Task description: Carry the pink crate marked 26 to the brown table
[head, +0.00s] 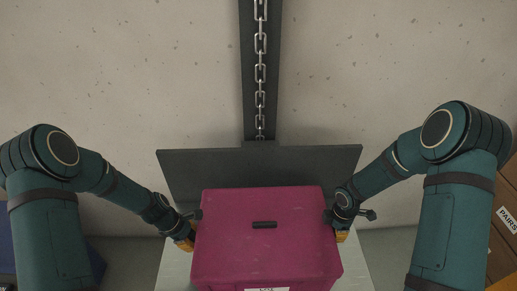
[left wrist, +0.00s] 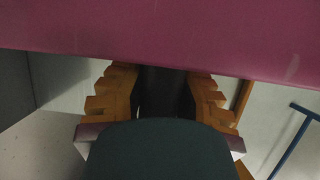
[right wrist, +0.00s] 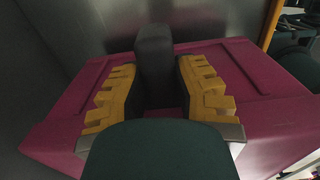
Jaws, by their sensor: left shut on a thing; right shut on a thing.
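The pink crate (head: 265,250) is closed and sits in front of me between my two arms, with a small dark handle on its top. A white label on its near face is cut off by the bottom edge, so its number cannot be read. My left gripper (head: 184,241) is at the crate's left side; in the left wrist view its yellow fingers (left wrist: 160,98) are shut around a dark handle beside the crate (left wrist: 180,35). My right gripper (head: 341,235) is at the right side, its fingers (right wrist: 157,90) shut around a dark handle block (right wrist: 154,50). No brown table is clearly in view.
A dark grey plate (head: 260,165) stands right behind the crate, below a dark rail with a hanging chain (head: 260,70). A pale surface (head: 175,270) shows beneath the crate. Brown boxes (head: 506,243), one labelled PAIRS, are at the right edge. A blue thing is low at the left.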

